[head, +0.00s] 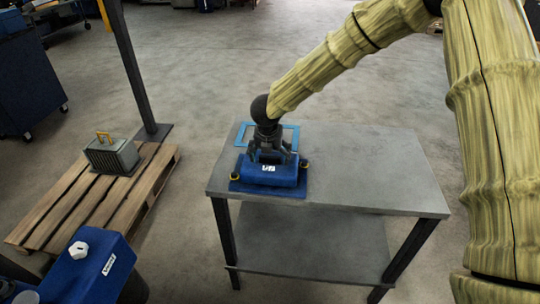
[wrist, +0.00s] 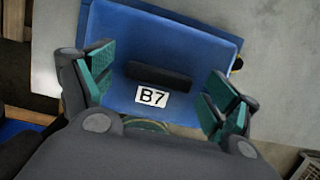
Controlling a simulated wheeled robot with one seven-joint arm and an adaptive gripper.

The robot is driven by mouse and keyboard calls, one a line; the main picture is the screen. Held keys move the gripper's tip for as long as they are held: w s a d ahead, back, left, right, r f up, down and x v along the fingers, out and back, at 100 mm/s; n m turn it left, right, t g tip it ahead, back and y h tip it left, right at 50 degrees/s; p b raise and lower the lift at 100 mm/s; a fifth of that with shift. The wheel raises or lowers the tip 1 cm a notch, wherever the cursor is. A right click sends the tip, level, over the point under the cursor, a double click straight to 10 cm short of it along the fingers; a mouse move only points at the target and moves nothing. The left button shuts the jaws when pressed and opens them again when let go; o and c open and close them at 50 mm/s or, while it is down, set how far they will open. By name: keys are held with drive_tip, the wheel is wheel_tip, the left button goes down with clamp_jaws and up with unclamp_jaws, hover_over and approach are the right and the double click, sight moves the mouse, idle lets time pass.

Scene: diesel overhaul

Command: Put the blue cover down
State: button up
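The blue cover (head: 285,176) with a white label sits on the grey table near its left front corner. It appears to rest on the tabletop. In the wrist view the cover (wrist: 205,35) shows a "B7" label and a dark bar handle (wrist: 158,77). My gripper (head: 267,155) is directly above the cover, pointing down. In the wrist view its green-padded fingers (wrist: 161,88) are spread wide on either side of the handle, with gaps to it. A light-blue outlined frame (head: 240,134) on the tabletop lies just behind the cover; their exact overlap is hidden.
The grey table (head: 375,170) is bare to the right. A wooden pallet (head: 75,205) with a grey finned block (head: 112,157) stands at left, beside a dark post (head: 128,70). A blue container (head: 90,268) with a white cap is at lower left.

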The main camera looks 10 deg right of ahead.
drive_tip(key=b+v, duration=0.2)
drive_tip(key=v, duration=1)
idle(0.3)
